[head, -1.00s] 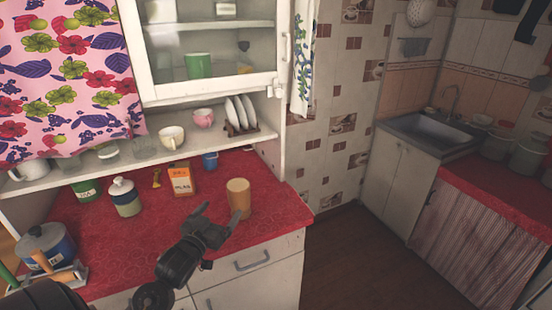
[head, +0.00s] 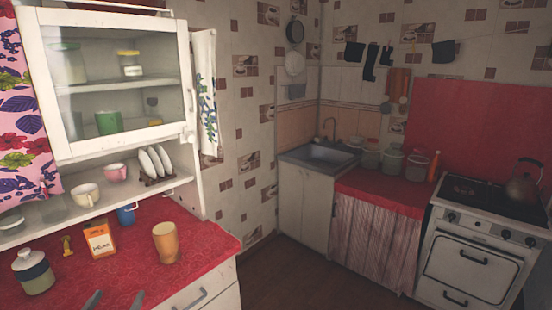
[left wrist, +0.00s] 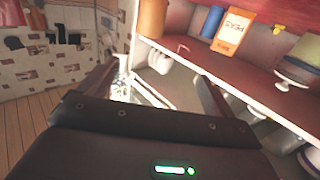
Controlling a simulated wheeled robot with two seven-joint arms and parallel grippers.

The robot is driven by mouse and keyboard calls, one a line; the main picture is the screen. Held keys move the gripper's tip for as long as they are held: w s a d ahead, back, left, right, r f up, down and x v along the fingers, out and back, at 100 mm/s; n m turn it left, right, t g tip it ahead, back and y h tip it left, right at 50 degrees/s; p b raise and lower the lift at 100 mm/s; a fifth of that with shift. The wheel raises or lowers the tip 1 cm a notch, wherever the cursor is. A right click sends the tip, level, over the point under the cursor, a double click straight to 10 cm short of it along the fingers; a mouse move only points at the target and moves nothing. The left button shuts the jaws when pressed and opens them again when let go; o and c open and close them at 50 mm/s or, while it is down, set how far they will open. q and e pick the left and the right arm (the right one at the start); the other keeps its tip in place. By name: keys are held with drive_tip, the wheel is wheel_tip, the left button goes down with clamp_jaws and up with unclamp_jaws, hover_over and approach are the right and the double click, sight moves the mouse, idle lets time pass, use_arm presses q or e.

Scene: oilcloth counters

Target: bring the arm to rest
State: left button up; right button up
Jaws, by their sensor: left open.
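My left gripper (head: 115,300) shows only as two dark fingertips at the bottom edge of the head view, in front of the red counter. It is open, with nothing between the fingers, and the rest of that arm is out of the picture. The left wrist view shows its two spread fingers (left wrist: 152,92) with empty space between them. A tan cup (head: 166,242) stands upright on the red counter (head: 195,268), apart from the gripper; it also shows at the top of the left wrist view (left wrist: 152,18). My right gripper is not in view.
An orange peas box (head: 100,241), a blue mug (head: 126,214) and a lidded jar (head: 33,272) stand on the red counter. A shelf above holds cups and plates (head: 155,161). Open floor (head: 285,265) lies before the sink (head: 320,155) and stove (head: 470,250).

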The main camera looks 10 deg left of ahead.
use_arm(q)
drive_tip(key=s+d+f+m+g+h, duration=0.2)
drive_tip(key=s+d+f+g, duration=0.5)
drive_tip(key=s+d+f, duration=0.4)
drive_tip(key=s+d+f+m+g+h, duration=0.2)
drive_tip(key=s+d+f+g, duration=0.6)
drive_tip(key=s, duration=0.4)
wheel_tip(320, 180, down, 28)
drive_tip(key=s+f+b, duration=0.1)
drive_tip(key=s+b, duration=0.1)
drive_tip(key=s+a+f+g, duration=0.1)
drive_tip(key=s+a+f, duration=0.1)
drive_tip(key=s+f, duration=1.2)
drive_tip(key=shift+s+a+f+m+g+y+b, duration=0.35)
drive_tip(key=shift+s+b, duration=0.1)
drive_tip(key=shift+s, duration=0.55)
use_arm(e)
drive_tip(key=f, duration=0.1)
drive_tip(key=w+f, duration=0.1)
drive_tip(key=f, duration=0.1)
